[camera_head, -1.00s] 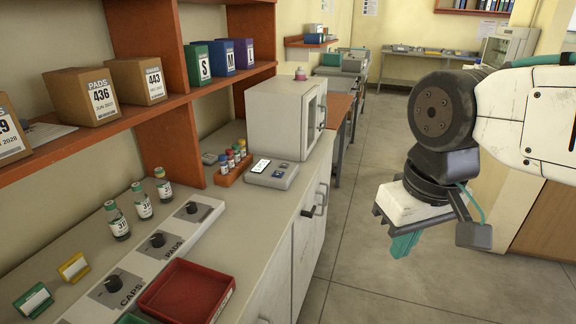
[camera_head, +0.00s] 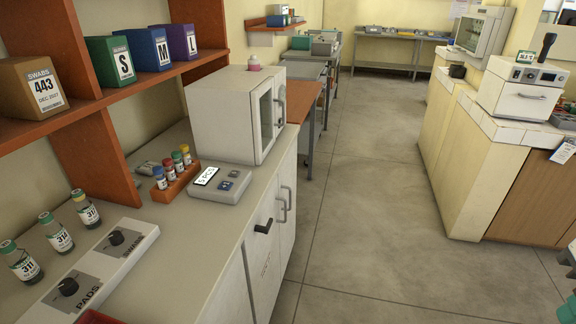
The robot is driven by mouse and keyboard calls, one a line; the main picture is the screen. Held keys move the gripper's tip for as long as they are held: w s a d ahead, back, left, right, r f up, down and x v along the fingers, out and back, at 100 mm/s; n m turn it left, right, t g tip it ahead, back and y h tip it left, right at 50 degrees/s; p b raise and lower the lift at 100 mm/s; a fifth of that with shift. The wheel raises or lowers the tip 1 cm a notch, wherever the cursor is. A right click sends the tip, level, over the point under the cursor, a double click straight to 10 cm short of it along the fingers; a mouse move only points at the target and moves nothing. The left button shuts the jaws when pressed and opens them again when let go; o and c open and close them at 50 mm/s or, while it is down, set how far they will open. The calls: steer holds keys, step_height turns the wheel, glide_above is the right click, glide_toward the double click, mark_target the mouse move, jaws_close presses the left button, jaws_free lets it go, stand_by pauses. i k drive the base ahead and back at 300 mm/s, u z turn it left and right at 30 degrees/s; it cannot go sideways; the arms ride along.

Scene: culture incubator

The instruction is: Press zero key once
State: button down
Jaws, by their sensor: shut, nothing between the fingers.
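A low grey counting device (camera_head: 212,193) lies on the left counter. Its white display (camera_head: 206,176) seems to read "5 PCS". Two small blue-grey keys, a farther one (camera_head: 234,174) and a nearer one (camera_head: 225,186), sit right of the display. Their labels are too small to read, so I cannot tell which is the zero key. Nothing touches the device. Only a small part of my gripper (camera_head: 568,309) shows at the bottom right edge, with a teal fingertip. It is shut and empty, far to the right of the device, over the floor side. The rest is out of frame.
An orange rack (camera_head: 177,184) with several capped vials stands left of the device. A white incubator box (camera_head: 225,115) stands behind it. Dial panel (camera_head: 90,270) and bottles (camera_head: 58,236) are nearer. The aisle floor (camera_head: 370,200) is clear.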

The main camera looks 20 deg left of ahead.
mark_target(234, 174)
steer(key=z, duration=0.05)
steer(key=i, duration=2.1)
steer(key=u, duration=1.9)
